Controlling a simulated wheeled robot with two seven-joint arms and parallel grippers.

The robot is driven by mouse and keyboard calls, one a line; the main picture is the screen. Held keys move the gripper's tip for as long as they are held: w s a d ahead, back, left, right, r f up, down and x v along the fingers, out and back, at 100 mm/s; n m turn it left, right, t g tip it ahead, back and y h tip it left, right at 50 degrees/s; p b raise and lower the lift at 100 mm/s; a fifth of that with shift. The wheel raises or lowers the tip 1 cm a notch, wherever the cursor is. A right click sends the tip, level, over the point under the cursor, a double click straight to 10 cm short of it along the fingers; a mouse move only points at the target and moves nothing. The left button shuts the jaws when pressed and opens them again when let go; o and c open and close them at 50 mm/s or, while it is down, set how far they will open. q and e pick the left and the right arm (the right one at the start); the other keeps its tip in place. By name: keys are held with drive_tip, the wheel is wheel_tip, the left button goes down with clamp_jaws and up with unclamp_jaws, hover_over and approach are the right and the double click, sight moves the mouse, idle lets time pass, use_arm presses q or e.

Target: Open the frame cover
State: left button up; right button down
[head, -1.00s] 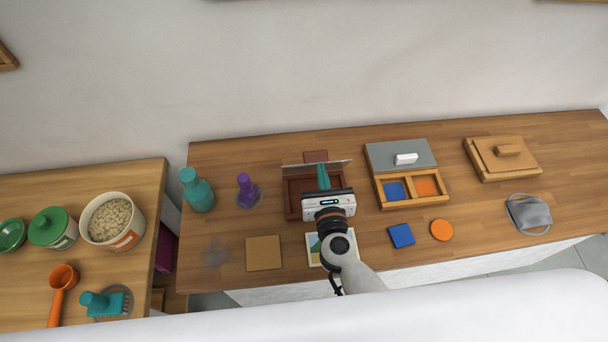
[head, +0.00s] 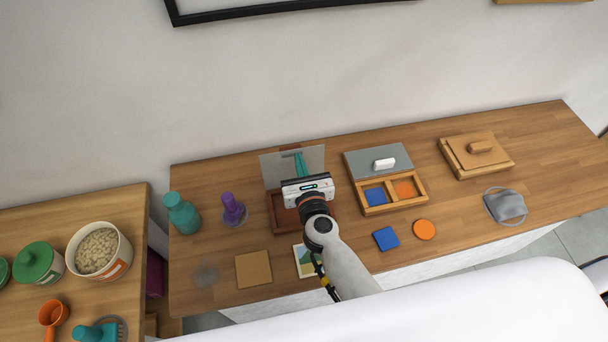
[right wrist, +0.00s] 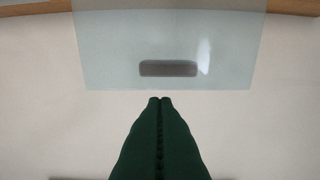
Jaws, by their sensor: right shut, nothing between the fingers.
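The frame cover (head: 274,170) is a clear greyish panel standing steeply up at the back of the reddish-brown frame (head: 283,222) on the table. In the right wrist view the cover (right wrist: 100,45) fills the upper part and bears a dark bar-shaped handle (right wrist: 168,69). My right gripper (head: 298,157) is shut and empty, its green fingers in front of the cover in the head view. In the wrist view its fingertips (right wrist: 160,100) are just below the panel's edge; I cannot tell if they touch it. My arm hides part of the frame. My left gripper is out of view.
To the right are a two-part box (head: 392,206) with a grey lid and a closed wooden box (head: 470,157). A purple-handled tool (head: 232,208) and teal bottle (head: 182,216) stand left. A picture card (head: 303,262) and brown square (head: 253,270) lie in front.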

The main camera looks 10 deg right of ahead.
drive_tip(key=s+r+b, duration=0.1)
drive_tip(key=s+b, duration=0.1)
drive_tip(key=s, duration=0.9)
drive_tip(key=shift+s, duration=0.25)
drive_tip(key=shift+a, duration=0.1)
